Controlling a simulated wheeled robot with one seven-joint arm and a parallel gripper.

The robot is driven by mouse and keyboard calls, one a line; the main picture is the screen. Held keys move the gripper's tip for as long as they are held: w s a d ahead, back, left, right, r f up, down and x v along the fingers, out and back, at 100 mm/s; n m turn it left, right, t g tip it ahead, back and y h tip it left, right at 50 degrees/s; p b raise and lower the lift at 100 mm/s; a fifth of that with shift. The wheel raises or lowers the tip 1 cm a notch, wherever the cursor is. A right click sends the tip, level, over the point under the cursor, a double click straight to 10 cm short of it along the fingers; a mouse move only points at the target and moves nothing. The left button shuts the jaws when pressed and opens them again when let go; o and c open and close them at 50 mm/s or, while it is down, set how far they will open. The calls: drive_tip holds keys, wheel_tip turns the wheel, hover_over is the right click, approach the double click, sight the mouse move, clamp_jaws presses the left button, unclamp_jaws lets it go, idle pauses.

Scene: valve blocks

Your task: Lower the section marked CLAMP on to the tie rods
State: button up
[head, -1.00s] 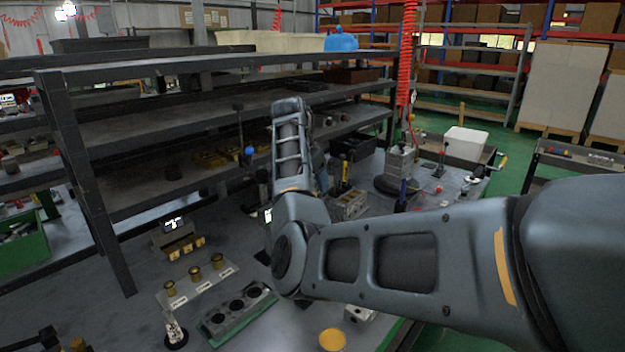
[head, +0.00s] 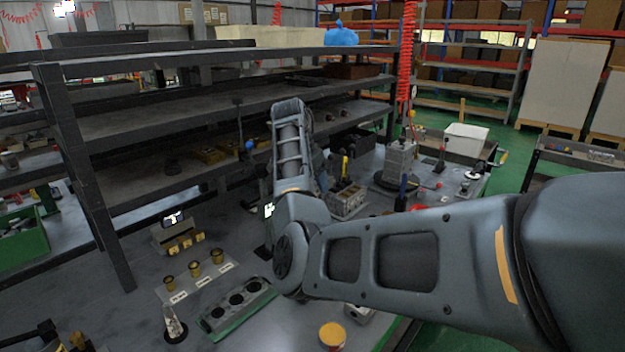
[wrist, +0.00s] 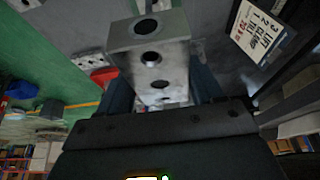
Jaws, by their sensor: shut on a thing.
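In the wrist view my gripper (wrist: 160,82) is shut on a grey metal block (wrist: 146,57) with round ports in its faces. One dark finger lies on each side of it. No marking can be read on the block, so I cannot tell whether it is the CLAMP section. In the head view my arm hides the gripper and the held block. The tie rods cannot be made out in either view. A white card (wrist: 258,30) with numbered lines lies beyond the block in the wrist view; one line appears to read CLAMP.
A metal valve block (head: 347,203) with levers stands on the bench behind my arm. A plate with brass fittings (head: 195,269) and a dark block with three bores (head: 237,300) lie front left. A dark shelf rack (head: 150,118) borders the bench.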

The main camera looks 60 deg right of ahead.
drive_tip(key=shift+f+b, duration=1.6)
drive_tip(key=shift+f, duration=1.85)
drive_tip(key=o, duration=1.5)
drive_tip(key=shift+b+v, duration=0.45)
drive_tip(key=shift+v, duration=3.45)
